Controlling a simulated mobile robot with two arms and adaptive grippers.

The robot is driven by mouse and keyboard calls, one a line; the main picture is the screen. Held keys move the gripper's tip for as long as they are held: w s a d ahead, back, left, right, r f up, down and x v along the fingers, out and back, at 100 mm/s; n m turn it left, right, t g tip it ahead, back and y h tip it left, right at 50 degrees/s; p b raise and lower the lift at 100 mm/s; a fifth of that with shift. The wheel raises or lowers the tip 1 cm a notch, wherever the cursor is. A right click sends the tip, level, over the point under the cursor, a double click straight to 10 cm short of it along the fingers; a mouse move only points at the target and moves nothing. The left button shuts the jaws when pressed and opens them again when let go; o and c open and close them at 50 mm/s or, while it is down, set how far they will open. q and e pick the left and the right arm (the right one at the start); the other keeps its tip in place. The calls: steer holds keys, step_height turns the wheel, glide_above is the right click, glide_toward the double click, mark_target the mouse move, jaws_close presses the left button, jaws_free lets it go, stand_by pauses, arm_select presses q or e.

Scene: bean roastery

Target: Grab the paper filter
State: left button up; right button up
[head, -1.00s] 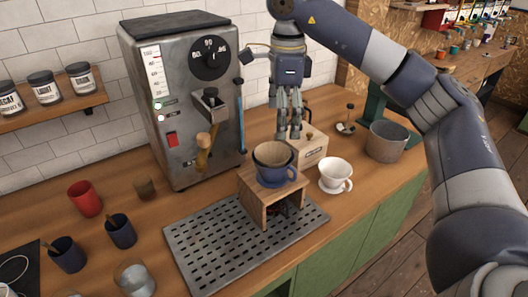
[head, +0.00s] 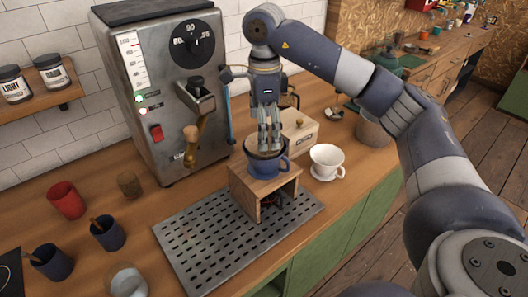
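The paper filter (head: 254,145) is a tan cone sitting in a blue dripper (head: 268,163) on a small wooden stand. My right gripper (head: 269,147) points straight down, with its fingertips at the filter's mouth and overlapping it in the head view. The fingers hide part of the filter's rim and inside. I cannot tell whether they touch the paper or how far apart they are. My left gripper is not in view.
The wooden stand (head: 245,191) stands on a perforated metal tray (head: 195,245). The grey machine (head: 150,90) rises at the left.

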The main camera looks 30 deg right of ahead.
step_height(320, 180, down, 2)
steer(key=shift+f, duration=0.15)
steer(key=shift+w+d+f, duration=0.1)
steer(key=shift+f, duration=0.3)
steer(key=shift+c, duration=1.1)
steer(key=c, duration=0.5)
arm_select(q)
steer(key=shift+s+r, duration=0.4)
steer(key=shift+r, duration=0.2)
arm_select(e)
steer(key=shift+c, duration=0.5)
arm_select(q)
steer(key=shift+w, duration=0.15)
